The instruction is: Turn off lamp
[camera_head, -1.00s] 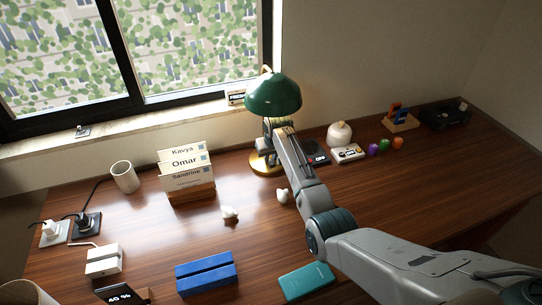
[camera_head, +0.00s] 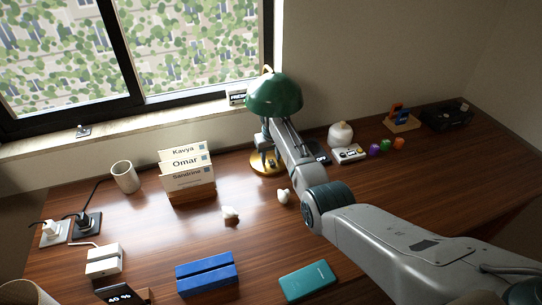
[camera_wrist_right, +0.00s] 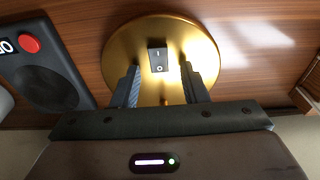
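The lamp has a green dome shade (camera_head: 274,95) and a round brass base (camera_head: 256,167) on the desk below the window. In the right wrist view the brass base (camera_wrist_right: 118,55) carries a black rocker switch (camera_wrist_right: 158,56) marked I and O. My right gripper (camera_head: 268,160) is under the shade, low over the base. In the right wrist view its two fingers (camera_wrist_right: 161,88) are apart with nothing between them, and the switch shows just beyond their tips. I cannot tell whether they touch the base. My left gripper is not in view.
A dark device with a red button (camera_wrist_right: 29,43) lies beside the base. A card holder (camera_head: 190,193), a white cup (camera_head: 125,177), a blue block (camera_head: 206,274) and a teal slab (camera_head: 305,281) are on the desk.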

